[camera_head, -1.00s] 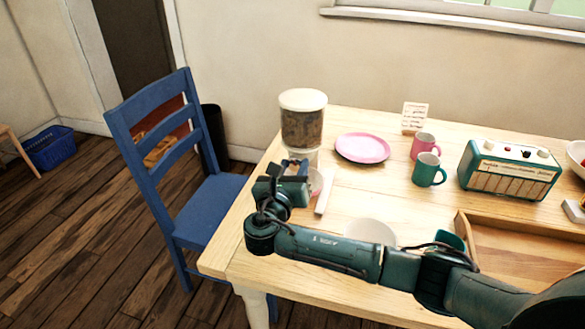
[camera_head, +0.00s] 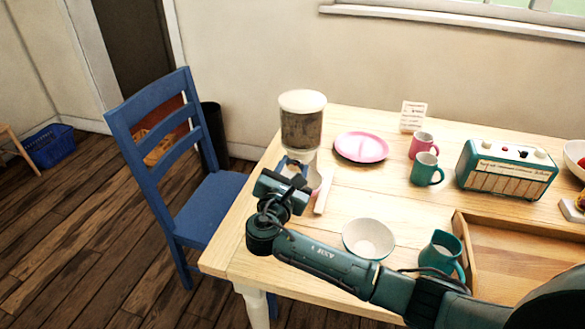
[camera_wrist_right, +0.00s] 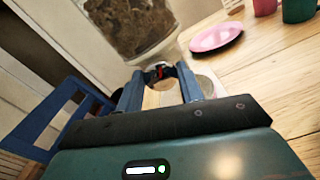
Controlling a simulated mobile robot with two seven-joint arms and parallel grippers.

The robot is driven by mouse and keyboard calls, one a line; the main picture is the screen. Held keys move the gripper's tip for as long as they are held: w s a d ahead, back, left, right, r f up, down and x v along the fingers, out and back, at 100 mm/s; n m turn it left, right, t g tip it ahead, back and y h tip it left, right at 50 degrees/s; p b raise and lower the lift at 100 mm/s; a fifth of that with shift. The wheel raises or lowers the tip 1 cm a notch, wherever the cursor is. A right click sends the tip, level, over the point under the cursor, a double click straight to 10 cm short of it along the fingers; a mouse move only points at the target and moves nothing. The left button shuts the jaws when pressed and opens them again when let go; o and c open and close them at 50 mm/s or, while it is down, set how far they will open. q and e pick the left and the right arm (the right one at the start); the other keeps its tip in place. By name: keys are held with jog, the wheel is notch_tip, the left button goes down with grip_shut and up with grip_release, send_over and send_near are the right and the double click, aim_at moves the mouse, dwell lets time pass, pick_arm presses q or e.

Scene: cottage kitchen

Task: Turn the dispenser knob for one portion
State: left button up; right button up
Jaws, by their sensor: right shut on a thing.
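The dispenser (camera_head: 301,128) stands upright at the table's far left corner, with a clear canister of brown contents and a white lid. It also shows in the right wrist view (camera_wrist_right: 128,22). Its dark knob with a red mark (camera_wrist_right: 158,71) is between the fingertips of my right gripper (camera_wrist_right: 160,80), which is shut on it. In the head view my right gripper (camera_head: 293,170) is at the front of the dispenser's lower part and hides the knob. A pale bowl-like thing (camera_head: 315,178) is partly hidden beside the gripper. My left gripper is not in view.
A white bowl (camera_head: 368,238), teal jug (camera_head: 441,254) and wooden tray (camera_head: 462,232) are near my right arm. A pink plate (camera_head: 361,147), two mugs (camera_head: 426,169) and a radio (camera_head: 507,168) stand farther right. A blue chair (camera_head: 203,205) is at the left.

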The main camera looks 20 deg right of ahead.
jog(key=shift+m, duration=0.4)
jog(key=o, duration=1)
jog(key=v, duration=1.3)
jog(key=shift+s+a, duration=0.1)
